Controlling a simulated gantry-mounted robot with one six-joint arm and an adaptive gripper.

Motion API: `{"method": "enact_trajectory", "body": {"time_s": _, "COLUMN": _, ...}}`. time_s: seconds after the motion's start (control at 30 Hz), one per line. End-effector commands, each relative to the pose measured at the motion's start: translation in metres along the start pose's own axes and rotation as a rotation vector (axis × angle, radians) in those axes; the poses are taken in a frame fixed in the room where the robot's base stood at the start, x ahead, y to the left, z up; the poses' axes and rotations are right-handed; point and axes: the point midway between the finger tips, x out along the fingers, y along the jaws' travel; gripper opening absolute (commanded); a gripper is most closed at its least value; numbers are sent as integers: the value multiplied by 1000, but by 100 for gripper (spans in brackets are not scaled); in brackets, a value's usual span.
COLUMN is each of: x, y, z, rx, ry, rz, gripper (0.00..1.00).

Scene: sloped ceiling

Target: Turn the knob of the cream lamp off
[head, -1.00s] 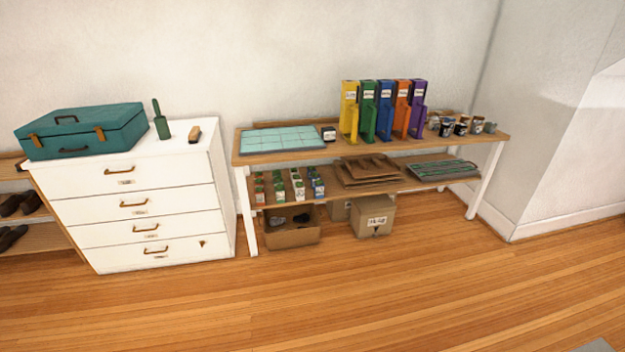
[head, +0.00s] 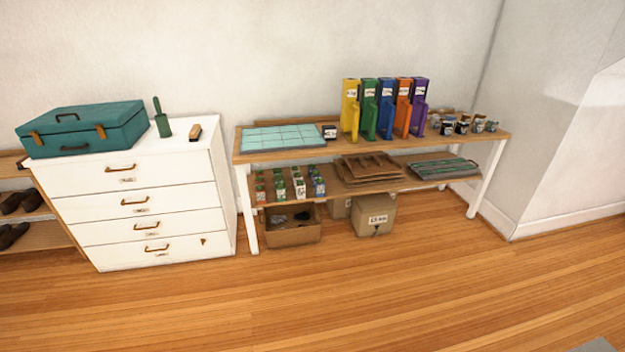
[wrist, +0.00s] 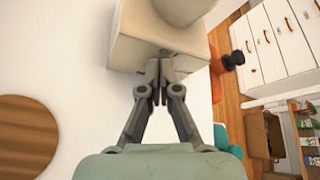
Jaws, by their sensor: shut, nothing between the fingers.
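In the wrist view, a cream blocky body (wrist: 130,48) with a rounded part above it stands at the top centre; it looks like the cream lamp, cut off by the frame edge. My gripper (wrist: 158,66) is shut and empty, its fingertips at the lower face of this cream body. A small dark piece shows just beyond the fingertips; it may be the knob, mostly hidden by them. I cannot tell whether the fingertips touch it or which way it is turned. The head view shows neither the lamp nor my gripper.
In the wrist view, an orange object with a black knob-like part (wrist: 234,59) stands close on the right, with a teal object (wrist: 230,138) below. A round wooden disc (wrist: 25,135) is at left. The head view shows a white drawer unit (head: 140,205) and a shelf table (head: 245,158).

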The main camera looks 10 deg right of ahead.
Motion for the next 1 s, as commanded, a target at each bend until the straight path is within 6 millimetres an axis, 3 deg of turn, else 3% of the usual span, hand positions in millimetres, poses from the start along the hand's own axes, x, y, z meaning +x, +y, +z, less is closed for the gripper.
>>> {"method": "enact_trajectory", "body": {"time_s": 0.5, "x": 1, "y": 15, "z": -2, "rx": 1, "ry": -1, "rz": 0, "gripper": 0}}
{"method": "enact_trajectory", "body": {"time_s": 1.0, "x": 0, "y": 15, "z": 1, "rx": 1, "ry": 0, "rz": 0, "gripper": 0}}
